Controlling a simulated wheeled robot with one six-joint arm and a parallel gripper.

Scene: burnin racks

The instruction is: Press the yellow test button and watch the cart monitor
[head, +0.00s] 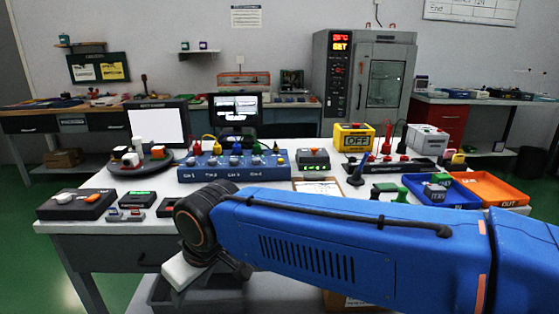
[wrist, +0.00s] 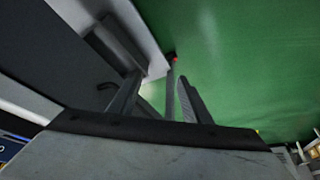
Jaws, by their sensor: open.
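A yellow box (head: 355,138) with a dark OFF display stands at the back right of the table in the head view. A small yellow knob or button (head: 280,161) sits at the right end of a blue channel panel (head: 232,174); I cannot tell which yellow part is the test button. A monitor with a lit picture (head: 236,107) stands behind the panel. A second monitor (head: 158,127) at left shows a blank white screen. My gripper (wrist: 157,80) is open and appears empty in the wrist view, with green floor beyond it. Its fingers are not clear in the head view.
My blue arm crosses the table's right front. Blue (head: 435,200) and orange (head: 492,190) trays are at right. A grey bin (head: 205,297) sits under the table's front edge. An oven (head: 364,80) stands behind.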

